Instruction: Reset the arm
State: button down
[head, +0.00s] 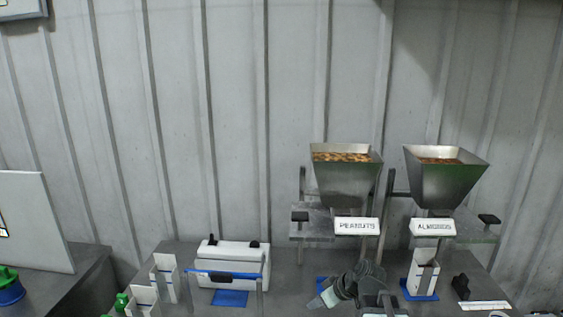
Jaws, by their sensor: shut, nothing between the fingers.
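My arm shows at the bottom of the head view, right of centre, in front of the peanuts hopper stand. My gripper (324,299) is at its left end, pointing down and left, low over the table by a blue mat. It is shut, with nothing seen between its fingers. The lower part of the arm is cut off by the frame's bottom edge.
Two metal hoppers of nuts stand behind, labelled PEANUTS (346,185) and ALMONDS (445,180). A white carton (422,273) stands on a blue mat to the right. A white machine (232,262) with a blue bar and white cartons (165,275) stand left.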

jog(key=s+a+f+m+g+h, duration=0.1)
jog(key=s+f+m+g+h, duration=0.15)
jog(key=s+f, duration=0.35)
jog(key=s+d+m+g+h, duration=0.1)
jog(key=s+d+m+h, duration=0.2)
jog(key=d+m, duration=0.3)
jog(key=shift+s+d+f+g+h+b, duration=0.2)
jog(key=shift+s+d+g+h+b, duration=0.15)
jog(key=shift+s+d, duration=0.2)
dwell(1.5)
